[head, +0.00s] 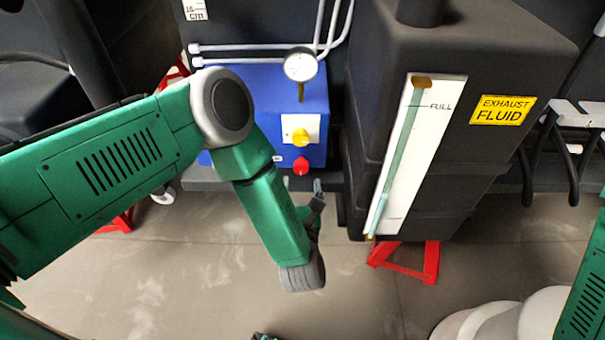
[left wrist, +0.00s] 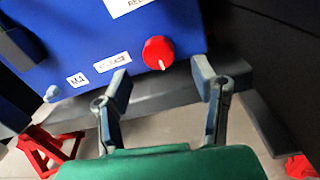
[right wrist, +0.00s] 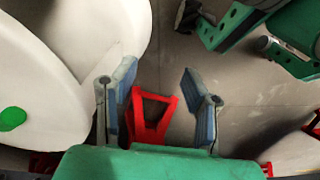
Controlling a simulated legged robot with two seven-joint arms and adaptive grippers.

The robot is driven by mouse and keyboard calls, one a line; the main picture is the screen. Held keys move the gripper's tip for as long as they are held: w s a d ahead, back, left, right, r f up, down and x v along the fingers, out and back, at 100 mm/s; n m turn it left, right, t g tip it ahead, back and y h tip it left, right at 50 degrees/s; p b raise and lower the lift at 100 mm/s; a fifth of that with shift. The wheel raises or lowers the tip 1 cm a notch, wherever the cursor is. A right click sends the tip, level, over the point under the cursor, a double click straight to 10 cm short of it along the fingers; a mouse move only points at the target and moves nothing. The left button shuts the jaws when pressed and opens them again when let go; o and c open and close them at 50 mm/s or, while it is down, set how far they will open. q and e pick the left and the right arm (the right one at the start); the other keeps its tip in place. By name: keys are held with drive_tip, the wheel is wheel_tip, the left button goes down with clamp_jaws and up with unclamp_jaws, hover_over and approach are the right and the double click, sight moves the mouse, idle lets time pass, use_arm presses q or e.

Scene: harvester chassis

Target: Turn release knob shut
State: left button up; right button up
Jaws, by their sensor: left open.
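The red round knob (head: 301,166) sits low on the front of a blue box (head: 262,105), below a yellow knob (head: 300,135) on a white plate. In the left wrist view the red knob (left wrist: 158,53) shows a white pointer mark aimed down; a blurred label is beside it. My left gripper (head: 317,190) is just below and right of the knob, partly hidden by its own arm. Its fingers (left wrist: 162,80) are open and empty, with the knob ahead, apart from them. My right gripper (right wrist: 160,76) is open and empty, away from the knob.
A pressure gauge (head: 300,64) stands atop the blue box. A dark tank (head: 455,110) with a level strip stands close to the right of my left gripper. Red stands (head: 410,262) are on the floor. A white rounded body (right wrist: 60,70) is beside my right gripper.

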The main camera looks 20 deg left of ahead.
sight(301, 171)
use_arm(q)
drive_tip(key=b+x, duration=0.1)
drive_tip(key=x, duration=0.3)
drive_tip(key=shift+w+a, duration=0.3)
drive_tip(key=shift+w, duration=0.4)
drive_tip(key=shift+w+d+r+b, duration=0.15)
drive_tip(key=shift+w+b, duration=0.2)
drive_tip(key=shift+w, duration=0.05)
drive_tip(key=shift+c, duration=0.8)
drive_tip(key=shift+a, duration=0.25)
drive_tip(key=c, duration=1)
